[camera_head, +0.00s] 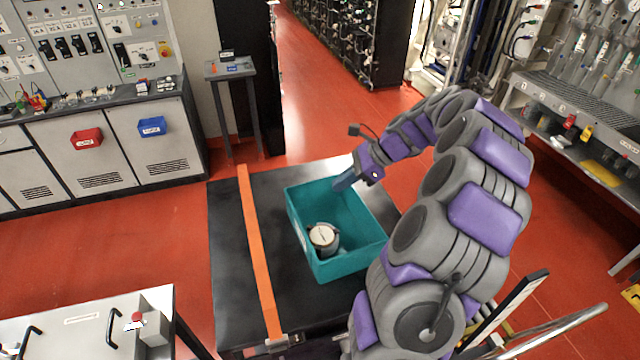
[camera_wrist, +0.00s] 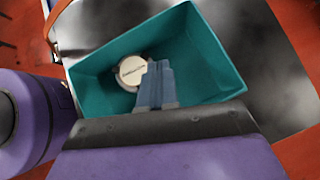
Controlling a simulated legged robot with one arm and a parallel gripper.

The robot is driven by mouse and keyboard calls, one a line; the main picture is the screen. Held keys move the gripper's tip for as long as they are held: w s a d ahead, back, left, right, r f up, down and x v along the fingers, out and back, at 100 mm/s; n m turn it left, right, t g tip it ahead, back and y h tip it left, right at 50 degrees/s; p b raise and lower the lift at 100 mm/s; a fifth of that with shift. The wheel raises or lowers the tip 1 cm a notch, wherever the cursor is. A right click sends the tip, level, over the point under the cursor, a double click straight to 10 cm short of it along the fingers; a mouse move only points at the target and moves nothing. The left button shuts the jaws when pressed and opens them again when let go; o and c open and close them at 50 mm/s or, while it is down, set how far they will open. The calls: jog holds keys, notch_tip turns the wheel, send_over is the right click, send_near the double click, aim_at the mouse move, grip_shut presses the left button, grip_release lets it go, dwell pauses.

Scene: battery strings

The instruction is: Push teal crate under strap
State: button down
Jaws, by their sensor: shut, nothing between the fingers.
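The teal crate (camera_head: 355,264) sits open-topped on a black table, to the right of the orange strap (camera_head: 258,265). A bare gap of table lies between crate and strap. Inside the crate is a round device with a white face (camera_head: 322,236), near the crate's lower left side. My gripper (camera_head: 343,184) is shut and empty, over the crate's far right rim; I cannot tell whether it touches the crate. In the wrist view the teal crate (camera_wrist: 215,55) lies beyond the closed fingers (camera_wrist: 157,85), which partly cover the white-faced device (camera_wrist: 131,70).
The black table top (camera_head: 228,240) is clear left of the strap. A metal buckle (camera_head: 278,341) sits at the strap's near end. A small stand (camera_head: 230,72) is behind the table, and a white cabinet (camera_head: 85,325) is at the lower left.

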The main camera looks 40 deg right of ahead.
aim_at(293, 207)
jog(key=w+a+f, duration=0.1)
jog(key=a+f, duration=0.1)
jog(key=w+a+f, duration=0.2)
jog(key=a, duration=0.1)
jog(key=w+a+f, duration=0.2)
jog(key=a, duration=0.1)
jog(key=shift+w+a, duration=0.15)
jog(key=w+a+p, duration=0.4)
jog(key=w+a, duration=0.1)
jog(key=a, duration=0.4)
jog(key=w+a+p, duration=0.5)
jog(key=w+a, duration=0.1)
jog(key=a, duration=0.3)
jog(key=shift+w, duration=0.25)
jog(key=shift+d, duration=0.15)
